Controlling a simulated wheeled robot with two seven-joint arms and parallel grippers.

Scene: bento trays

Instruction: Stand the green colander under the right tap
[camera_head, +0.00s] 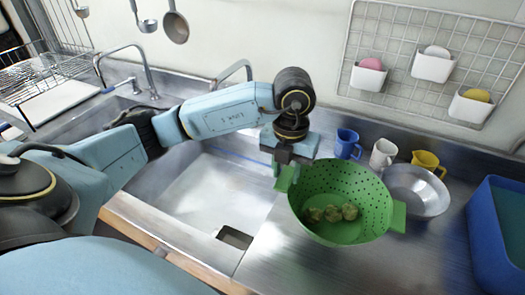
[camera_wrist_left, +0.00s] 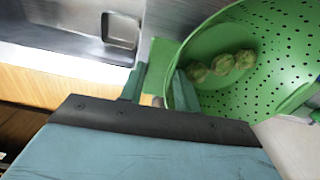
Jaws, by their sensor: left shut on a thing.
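The green colander (camera_head: 345,182) is at the counter right of the sink, with three round green-brown pieces (camera_head: 331,213) inside. I cannot tell whether its base touches the counter. My left gripper (camera_head: 282,178) is shut on its left handle, which also shows between the fingers in the left wrist view (camera_wrist_left: 160,62). The right tap (camera_head: 236,70) stands behind the sink, partly hidden by my left arm. The left tap (camera_head: 130,58) stands further left. The right basin (camera_head: 205,192) is empty where I can see it. My right gripper is not in view.
A steel bowl (camera_head: 418,190) stands close right of the colander. Blue (camera_head: 347,143), white (camera_head: 382,154) and yellow (camera_head: 428,161) mugs stand behind. A blue bin (camera_head: 497,235) is at the right edge. A wire rack (camera_head: 440,50) with cups hangs on the wall.

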